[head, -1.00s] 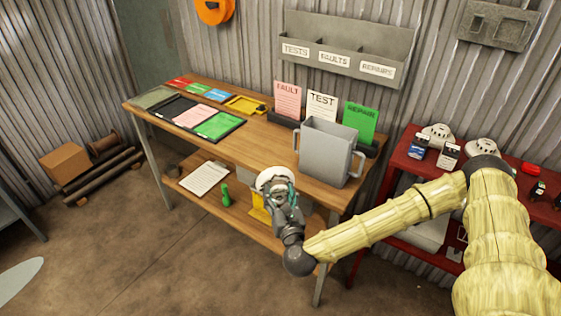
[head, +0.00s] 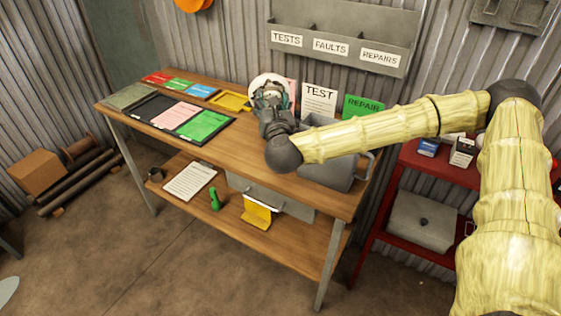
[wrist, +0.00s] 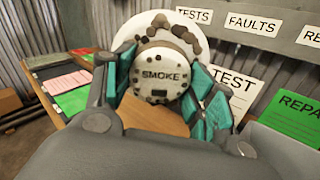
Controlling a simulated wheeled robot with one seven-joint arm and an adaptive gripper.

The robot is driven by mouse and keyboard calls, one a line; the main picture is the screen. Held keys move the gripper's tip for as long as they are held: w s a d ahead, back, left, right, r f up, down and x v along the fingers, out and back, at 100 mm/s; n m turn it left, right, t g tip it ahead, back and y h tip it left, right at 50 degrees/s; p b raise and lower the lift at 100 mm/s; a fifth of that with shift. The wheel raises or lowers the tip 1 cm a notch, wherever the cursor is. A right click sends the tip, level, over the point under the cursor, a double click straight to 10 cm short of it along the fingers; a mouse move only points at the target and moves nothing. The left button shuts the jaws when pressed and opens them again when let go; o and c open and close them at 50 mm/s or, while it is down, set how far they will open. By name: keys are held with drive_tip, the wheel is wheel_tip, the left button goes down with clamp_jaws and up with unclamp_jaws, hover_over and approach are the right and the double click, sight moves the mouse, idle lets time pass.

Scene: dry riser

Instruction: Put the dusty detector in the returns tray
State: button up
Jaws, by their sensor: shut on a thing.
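My gripper (wrist: 165,88) is shut on the dusty detector (wrist: 160,62), a round white smoke detector with brown spots and the word SMOKE. In the head view the detector (head: 270,84) is held up above the wooden bench (head: 228,157), near its back edge, partly hidden by my gripper (head: 270,95). A black tray (head: 153,106) with a pink sheet and a green sheet in it lies on the bench to the left. No tray in view bears a readable returns label.
A grey two-handled bin (head: 335,172) stands on the bench under my forearm. TEST (head: 319,100) and REPAIR (head: 362,110) cards stand at the back. A labelled wall rack (head: 340,30) hangs above. A red shelf (head: 440,172) is at right.

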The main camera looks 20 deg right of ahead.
drive_tip(key=shift+w+a+f+p, duration=0.1)
drive_tip(key=shift+f+p, duration=0.95)
drive_tip(key=shift+f, duration=3.35)
drive_tip(key=shift+w+a+f+p, duration=0.1)
drive_tip(key=shift+f+p, duration=0.9)
drive_tip(key=shift+f, duration=3.35)
drive_tip(key=shift+f, duration=0.15)
drive_tip(key=o, duration=0.8)
drive_tip(key=shift+r, duration=0.2)
